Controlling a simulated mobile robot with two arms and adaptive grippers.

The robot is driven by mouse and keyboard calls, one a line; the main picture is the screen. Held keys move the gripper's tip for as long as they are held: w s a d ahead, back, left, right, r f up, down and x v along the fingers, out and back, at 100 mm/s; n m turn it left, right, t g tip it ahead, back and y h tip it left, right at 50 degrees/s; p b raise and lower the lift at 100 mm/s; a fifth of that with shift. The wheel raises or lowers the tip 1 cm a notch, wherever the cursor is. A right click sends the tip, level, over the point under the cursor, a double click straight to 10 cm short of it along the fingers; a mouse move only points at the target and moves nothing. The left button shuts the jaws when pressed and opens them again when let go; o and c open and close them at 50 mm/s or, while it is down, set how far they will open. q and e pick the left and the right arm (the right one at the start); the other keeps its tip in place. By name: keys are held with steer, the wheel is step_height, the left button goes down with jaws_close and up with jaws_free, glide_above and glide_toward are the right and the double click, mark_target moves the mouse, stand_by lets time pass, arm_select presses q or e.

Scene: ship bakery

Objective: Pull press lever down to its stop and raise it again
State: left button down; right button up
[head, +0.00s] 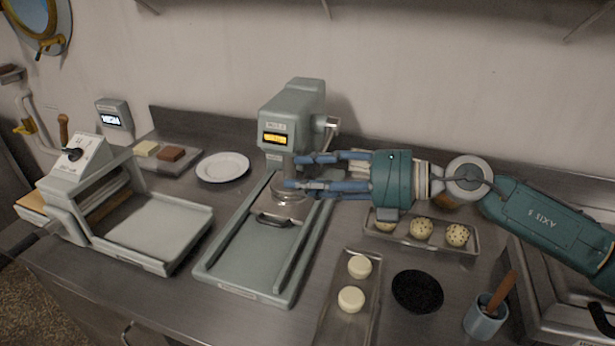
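The grey press (292,108) stands on the steel counter near the middle, with a lit yellow display on its head. A short metal lever part (331,130) shows on its right side; its lower end is hard to tell from the gripper. A round pressing plate (288,194) sits below the head, over the press bed (258,248). My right gripper (293,172) reaches in from the right, its blue fingers apart in front of the press head and just above the plate. I see nothing clearly held between them. My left gripper is not in view.
A dough sheeter (150,222) stands at left, near a white plate (223,167) and a tray with two blocks (168,156). At right are a tray of speckled balls (420,229), a tray with two pale rounds (358,282), a black disc (417,291) and a blue cup (485,317).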

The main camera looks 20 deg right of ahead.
steer(key=shift+s+a+f, duration=0.1)
steer(key=shift+s+f, duration=0.2)
steer(key=shift+f, duration=0.2)
steer(key=r+v, duration=0.1)
steer(key=v, duration=1.1)
steer(key=shift+w, duration=0.25)
stand_by(0.5)
